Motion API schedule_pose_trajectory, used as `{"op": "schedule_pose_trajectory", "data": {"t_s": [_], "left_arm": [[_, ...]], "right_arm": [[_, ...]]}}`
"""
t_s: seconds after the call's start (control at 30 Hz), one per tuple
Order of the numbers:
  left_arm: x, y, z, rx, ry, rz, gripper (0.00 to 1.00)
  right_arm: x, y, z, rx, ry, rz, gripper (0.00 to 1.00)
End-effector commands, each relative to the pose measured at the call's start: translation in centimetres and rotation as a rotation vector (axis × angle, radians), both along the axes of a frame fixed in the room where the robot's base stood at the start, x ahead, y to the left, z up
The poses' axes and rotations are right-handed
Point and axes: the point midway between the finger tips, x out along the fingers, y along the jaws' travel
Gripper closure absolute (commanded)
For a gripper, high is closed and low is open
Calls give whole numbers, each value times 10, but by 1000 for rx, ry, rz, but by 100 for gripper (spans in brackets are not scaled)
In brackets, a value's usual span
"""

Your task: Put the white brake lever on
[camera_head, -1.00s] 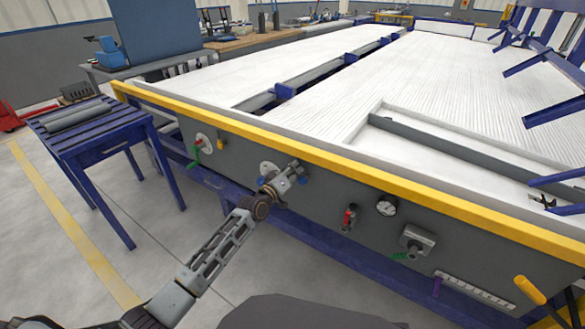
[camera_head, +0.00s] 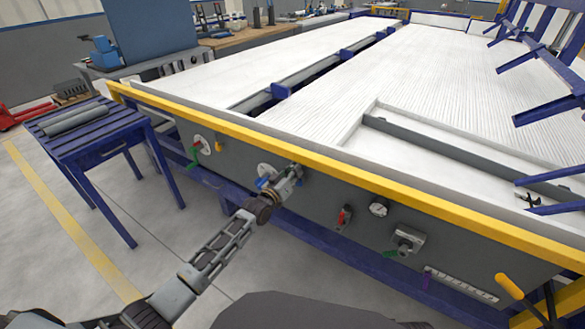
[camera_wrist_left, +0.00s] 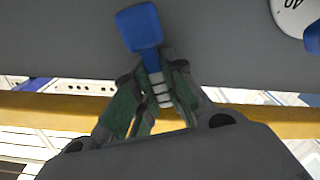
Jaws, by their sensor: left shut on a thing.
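My left gripper (camera_head: 293,175) is at the grey front panel, beside a pale round dial (camera_head: 264,169) with a blue lever (camera_head: 262,183). In the left wrist view my left gripper (camera_wrist_left: 157,92) is shut on a lever with a blue end (camera_wrist_left: 140,28) and a pale, ribbed stem. The fingers cover part of the stem. I cannot tell whether this is the white brake lever. The marked dial (camera_wrist_left: 292,14) shows at the upper right there. My right gripper is not in view.
A yellow rail (camera_head: 330,172) runs above the panel. To the right are a red-handled valve (camera_head: 344,214), a gauge (camera_head: 379,209) and a grey switch box (camera_head: 407,239). A blue slatted table (camera_head: 97,138) with grey pipes stands left. The floor between is clear.

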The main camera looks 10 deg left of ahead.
Motion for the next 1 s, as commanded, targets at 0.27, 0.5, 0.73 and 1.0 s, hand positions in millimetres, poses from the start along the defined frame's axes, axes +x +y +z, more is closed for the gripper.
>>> {"op": "schedule_pose_trajectory", "data": {"t_s": [0.27,0.5,0.73,1.0], "left_arm": [[-3,-7,2,147,-48,0,100],[-5,-12,3,244,-84,0,100],[-6,-16,2,312,-109,0,100],[-7,-18,2,353,-125,0,100]], "right_arm": [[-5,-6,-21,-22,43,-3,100],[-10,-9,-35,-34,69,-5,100],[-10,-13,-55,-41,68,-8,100],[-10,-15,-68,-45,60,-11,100]]}}
